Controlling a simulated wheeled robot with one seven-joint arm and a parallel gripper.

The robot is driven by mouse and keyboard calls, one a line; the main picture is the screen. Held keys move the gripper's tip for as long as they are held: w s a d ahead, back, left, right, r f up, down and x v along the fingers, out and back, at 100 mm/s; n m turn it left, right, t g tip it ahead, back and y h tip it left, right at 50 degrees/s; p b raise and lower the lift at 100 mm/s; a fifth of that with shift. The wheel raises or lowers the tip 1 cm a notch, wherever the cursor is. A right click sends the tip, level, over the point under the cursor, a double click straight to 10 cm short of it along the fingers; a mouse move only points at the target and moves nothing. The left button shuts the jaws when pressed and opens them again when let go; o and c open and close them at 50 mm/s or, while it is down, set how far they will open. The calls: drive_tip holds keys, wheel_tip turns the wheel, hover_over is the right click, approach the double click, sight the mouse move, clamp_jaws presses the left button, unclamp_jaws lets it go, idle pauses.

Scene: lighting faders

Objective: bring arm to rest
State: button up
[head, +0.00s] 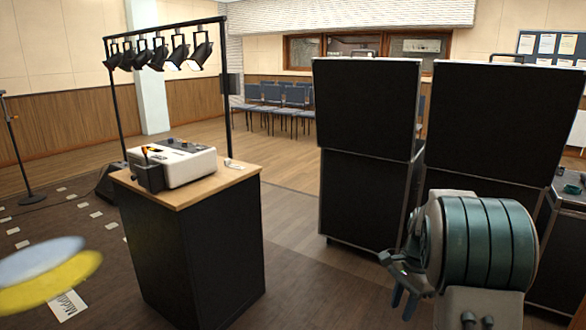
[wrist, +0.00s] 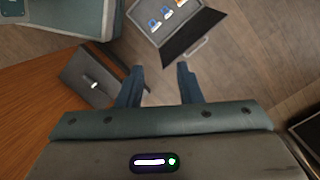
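My gripper (head: 398,285) hangs low at the right of the head view, in front of the black cabinets and well apart from the wooden-topped stand. In the wrist view its two dark blue fingers (wrist: 159,85) stand apart. The gap between them is empty, with floor showing beyond. My arm's teal and grey links fill the lower right of the head view and hide part of the gripper.
A white console (head: 178,163) sits on the black stand (head: 190,245). Tall black cabinets (head: 365,105) stand behind my arm. In the wrist view, an open case (wrist: 160,28) and a dark box (wrist: 92,72) lie beyond the fingers. Floor (head: 300,275) is clear between stand and arm.

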drive_tip(key=s+a+r+n+t+p, duration=0.1)
drive_tip(key=s+a+r+n+p, duration=0.2)
drive_tip(key=s+r+p, duration=0.3)
drive_tip(key=s+a+r+n+t+h+p, duration=0.1)
drive_tip(key=s+a+r+n+p, duration=0.3)
drive_tip(key=s+r, duration=0.5)
drive_tip(key=s+a+r+n+t+p, duration=0.2)
drive_tip(key=s+a+r+n+p, duration=0.2)
drive_tip(key=s+r+n+p, duration=0.3)
drive_tip(key=shift+s+r+h+p, duration=0.3)
drive_tip(key=shift+r+h+p, duration=0.15)
drive_tip(key=shift+r, duration=1.65)
drive_tip(key=shift+a, duration=0.1)
